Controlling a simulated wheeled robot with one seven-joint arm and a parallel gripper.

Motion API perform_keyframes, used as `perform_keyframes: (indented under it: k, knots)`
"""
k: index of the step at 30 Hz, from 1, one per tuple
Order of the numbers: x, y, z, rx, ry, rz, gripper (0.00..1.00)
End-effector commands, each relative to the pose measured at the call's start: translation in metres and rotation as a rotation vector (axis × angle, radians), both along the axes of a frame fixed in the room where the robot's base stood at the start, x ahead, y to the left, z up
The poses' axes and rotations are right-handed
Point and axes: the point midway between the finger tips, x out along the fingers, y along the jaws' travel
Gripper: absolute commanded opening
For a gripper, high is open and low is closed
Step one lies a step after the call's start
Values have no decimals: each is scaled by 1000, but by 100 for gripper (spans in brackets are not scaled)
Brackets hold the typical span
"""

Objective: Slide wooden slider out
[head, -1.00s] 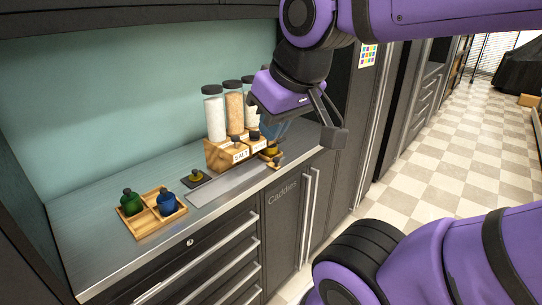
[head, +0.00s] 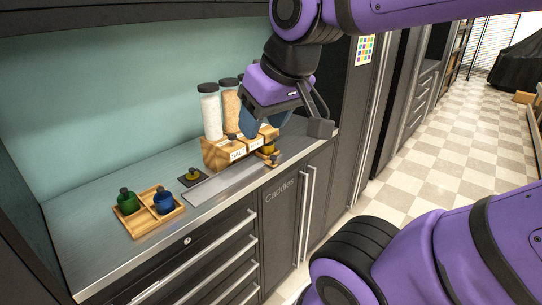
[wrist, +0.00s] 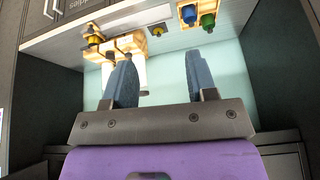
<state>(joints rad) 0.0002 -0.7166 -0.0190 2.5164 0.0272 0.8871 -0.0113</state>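The wooden caddy (head: 214,155) with label cards, one reading SALT, stands on the metal counter. At its right end is a small wooden piece (head: 273,162) with a yellow bottle (head: 268,149) by it; I take this to be the slider, but its outline is unclear. In the wrist view, the caddy (wrist: 130,43) and yellow bottle (wrist: 95,39) are at upper left. My gripper (head: 256,124) is above the caddy, partly hiding it and its jars. Its two blue fingers (wrist: 160,78) are wide apart in the wrist view, with nothing between them.
Tall jars with dark lids (head: 209,112) stand behind the caddy. A wooden tray (head: 147,225) with green and blue bottles is at the left. Another small bottle (head: 192,175) sits on a dark pad. A grey strip (head: 215,184) of counter before the caddy is clear.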

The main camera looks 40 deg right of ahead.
Motion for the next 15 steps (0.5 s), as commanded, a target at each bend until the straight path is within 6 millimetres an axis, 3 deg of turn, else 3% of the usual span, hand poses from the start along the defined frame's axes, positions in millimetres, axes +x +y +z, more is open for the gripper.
perform_keyframes:
  k: [8, 15]
  knots:
    - [75, -24, -12, 119, 31, -81, 53]
    - [140, -60, -37, 185, 43, -191, 53]
